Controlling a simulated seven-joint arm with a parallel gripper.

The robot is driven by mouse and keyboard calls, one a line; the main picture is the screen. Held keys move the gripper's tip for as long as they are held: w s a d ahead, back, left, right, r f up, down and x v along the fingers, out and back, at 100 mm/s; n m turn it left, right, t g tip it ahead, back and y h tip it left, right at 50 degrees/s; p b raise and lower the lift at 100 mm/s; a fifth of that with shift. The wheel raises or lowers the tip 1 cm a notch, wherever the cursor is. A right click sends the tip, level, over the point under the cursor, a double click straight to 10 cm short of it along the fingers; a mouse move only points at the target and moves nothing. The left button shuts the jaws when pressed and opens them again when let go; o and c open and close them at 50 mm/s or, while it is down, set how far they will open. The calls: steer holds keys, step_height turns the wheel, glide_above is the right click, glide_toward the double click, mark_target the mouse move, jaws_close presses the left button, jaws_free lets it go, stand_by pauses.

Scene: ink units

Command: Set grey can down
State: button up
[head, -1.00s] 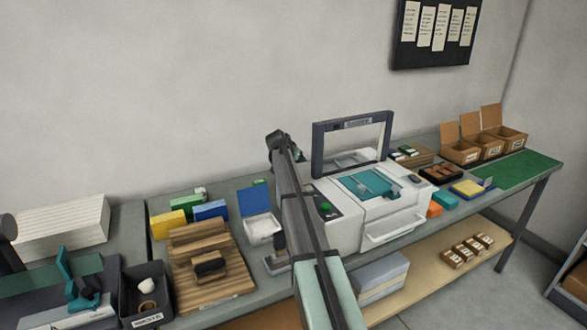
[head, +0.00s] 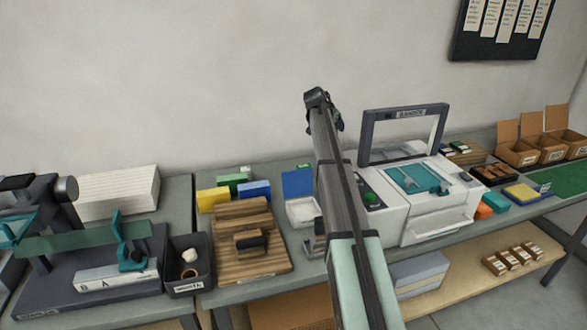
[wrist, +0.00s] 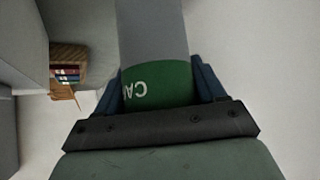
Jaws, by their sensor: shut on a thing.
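The grey can (wrist: 153,35) fills the top middle of the wrist view. It has a green band with white letters, partly cut off, at the end near my palm. My gripper (wrist: 160,82) is shut on it, with a dark blue finger on each side of the green band. The can's far end runs out of the picture. In the head view my arm rises in front of the bench, and I cannot make out the gripper or the can there.
A white machine (head: 405,215) with a raised frame stands right of my arm. Left are a ribbed wooden board (head: 240,262), a small dark bin (head: 190,285) and a dark press (head: 60,270). Open cardboard boxes (head: 518,155) stand far right. A lower shelf (head: 445,280) has bare areas.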

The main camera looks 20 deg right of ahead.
steer(key=w+a+n+t+y, duration=0.1)
steer(key=a+n, duration=0.1)
steer(key=a, duration=2.5)
steer(key=s+d+m+g+h, duration=0.2)
steer(key=s+d+m+g, duration=0.1)
steer(key=s+m, duration=0.2)
step_height(320, 180, down, 10)
steer(key=shift+w, duration=0.15)
steer(key=shift+d, duration=0.1)
steer(key=o, duration=1.1)
